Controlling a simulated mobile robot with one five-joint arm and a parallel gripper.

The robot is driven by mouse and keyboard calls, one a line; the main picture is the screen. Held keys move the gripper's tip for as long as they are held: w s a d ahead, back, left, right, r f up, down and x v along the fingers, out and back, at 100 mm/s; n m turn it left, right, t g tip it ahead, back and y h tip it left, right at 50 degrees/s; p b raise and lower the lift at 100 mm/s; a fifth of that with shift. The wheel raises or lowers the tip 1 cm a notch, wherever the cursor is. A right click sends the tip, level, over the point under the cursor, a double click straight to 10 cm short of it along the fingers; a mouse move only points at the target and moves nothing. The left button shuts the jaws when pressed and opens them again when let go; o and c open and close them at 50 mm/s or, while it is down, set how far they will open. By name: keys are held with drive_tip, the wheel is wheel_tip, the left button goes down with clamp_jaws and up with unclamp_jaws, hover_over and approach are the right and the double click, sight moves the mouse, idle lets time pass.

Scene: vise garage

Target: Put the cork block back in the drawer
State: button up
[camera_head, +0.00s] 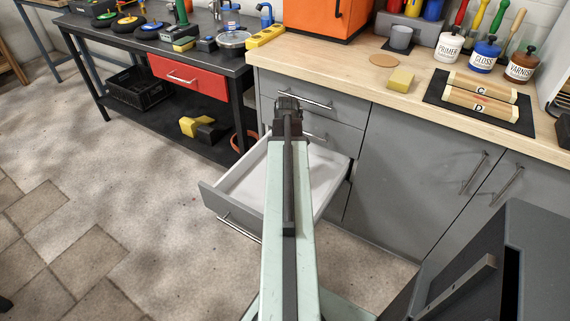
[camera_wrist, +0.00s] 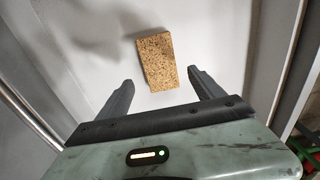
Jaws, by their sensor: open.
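The cork block (camera_wrist: 157,60), a speckled tan slab, shows in the wrist view on the white floor of the open drawer (camera_head: 243,180). The drawer's white floor also shows in the wrist view (camera_wrist: 85,65). My gripper (camera_wrist: 160,76) is open, with one finger on each side of the block's near end. Clear gaps lie between the block and both fingers. In the head view my gripper (camera_head: 288,104) is seen from behind over the drawer, and my arm hides part of the drawer. I cannot make out the block in the head view.
A black bench (camera_head: 130,40) with a red drawer (camera_head: 187,77) stands at left. A dark cabinet (camera_head: 500,265) is close at right. Floor at left is clear.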

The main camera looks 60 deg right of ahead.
wheel_tip(320, 180, up, 5)
drive_tip(key=p, duration=0.3)
drive_tip(key=shift+s+r, duration=0.1)
drive_tip(key=shift+r, duration=0.05)
drive_tip(key=w+a, duration=0.6)
drive_tip(key=a, duration=0.1)
drive_tip(key=w+a, duration=0.5)
drive_tip(key=a, duration=0.3)
drive_tip(key=w+a, duration=0.6)
drive_tip(key=a, duration=0.2)
drive_tip(key=shift+w, duration=0.3)
drive_tip(key=w+a, duration=0.2)
drive_tip(key=a, duration=1.1)
drive_tip(key=w+a, duration=0.2)
drive_tip(key=a, duration=1.2)
